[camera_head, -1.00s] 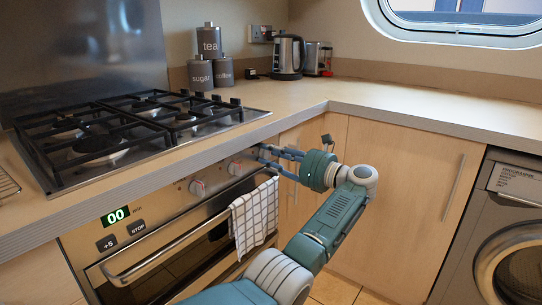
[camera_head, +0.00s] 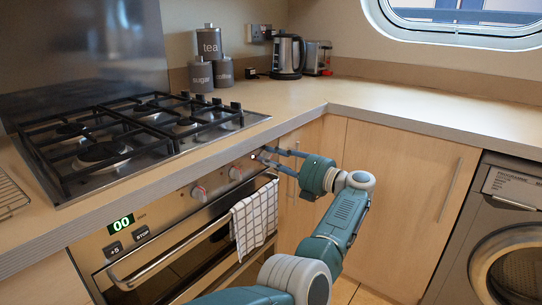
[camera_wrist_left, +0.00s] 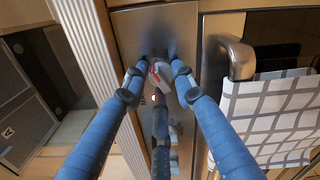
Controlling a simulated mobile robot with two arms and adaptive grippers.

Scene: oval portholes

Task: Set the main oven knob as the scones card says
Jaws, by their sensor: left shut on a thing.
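The oven (camera_head: 150,245) has a steel front panel with a row of knobs. Two knobs with red marks, a left one (camera_head: 199,192) and a middle one (camera_head: 235,173), show clear of the gripper. My left gripper (camera_head: 262,155) is at the right end of this panel. In the left wrist view its blue fingers (camera_wrist_left: 158,78) are closed around a round knob (camera_wrist_left: 158,72) with a red mark. The fingers partly cover this knob, and its exact setting is hard to read. No scones card is readable in these views. My right gripper is out of view.
A checked towel (camera_head: 254,215) hangs on the oven handle (camera_head: 150,268), close below the gripper. The hob (camera_head: 110,145) lies above. The green display (camera_head: 121,223) reads 00. A washing machine (camera_head: 505,235) with a programme label stands at the right.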

